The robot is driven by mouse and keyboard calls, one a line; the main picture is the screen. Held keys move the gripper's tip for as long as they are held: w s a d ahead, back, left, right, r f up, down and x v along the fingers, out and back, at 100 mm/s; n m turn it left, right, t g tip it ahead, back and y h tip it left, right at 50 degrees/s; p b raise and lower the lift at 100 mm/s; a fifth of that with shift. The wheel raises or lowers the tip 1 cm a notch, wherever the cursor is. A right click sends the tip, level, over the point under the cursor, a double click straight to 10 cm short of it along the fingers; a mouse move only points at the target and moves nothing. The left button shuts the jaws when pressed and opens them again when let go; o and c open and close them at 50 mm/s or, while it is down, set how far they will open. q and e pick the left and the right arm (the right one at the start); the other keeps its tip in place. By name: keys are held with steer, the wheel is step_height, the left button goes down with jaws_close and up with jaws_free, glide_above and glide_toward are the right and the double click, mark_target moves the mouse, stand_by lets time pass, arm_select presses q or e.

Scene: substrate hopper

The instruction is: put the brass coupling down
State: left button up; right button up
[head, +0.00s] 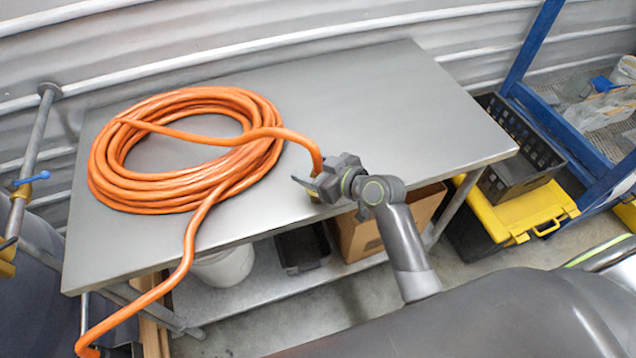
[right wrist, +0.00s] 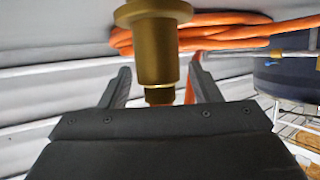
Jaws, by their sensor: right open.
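The brass coupling (right wrist: 158,48) shows large in the right wrist view, a stepped brass cylinder between my right gripper's fingers. My right gripper (right wrist: 164,88) is open, with a visible gap between the coupling and each finger. In the head view my right gripper (head: 308,184) is at the front edge of the grey metal table (head: 370,105). The coupling is hidden or too small to make out there. The orange hose (head: 185,148) lies coiled on the table, and one length of it runs to my right gripper. My left gripper is not in view.
The table's right half is clear. A cardboard box (head: 362,238), a white bucket (head: 225,266) and a dark bin (head: 301,248) are on the shelf below. A black crate (head: 520,150) and a yellow-lidded box (head: 515,218) stand right of the table. A pipe with a blue valve handle (head: 32,179) stands left.

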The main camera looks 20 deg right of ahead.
steer(key=c, duration=1.2)
